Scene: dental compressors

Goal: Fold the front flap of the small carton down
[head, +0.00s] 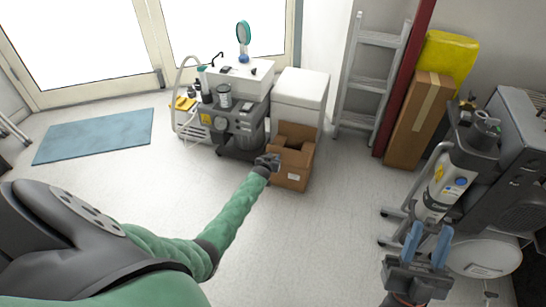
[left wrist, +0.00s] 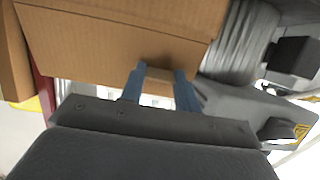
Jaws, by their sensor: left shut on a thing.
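The small brown carton (head: 290,178) stands on the floor in the head view with its top open. A raised flap (head: 296,131) shows at its back. My left gripper (head: 270,160) is at the carton's left side, near the top edge. In the left wrist view, brown cardboard (left wrist: 110,38) fills the upper part, and the blue fingers of my left gripper (left wrist: 158,78) are shut on its edge. I cannot tell clearly which flap this is. The gripper hides part of the carton's left rim. My right gripper (head: 428,245) is at the lower right, fingers apart and empty, away from the carton.
A white cabinet (head: 301,92) stands right behind the carton, and a grey compressor (head: 238,128) is behind it to the left. A tall carton (head: 414,125) and a ladder (head: 371,75) lean at the back right. A machine (head: 452,180) stands at right. The floor in front is clear.

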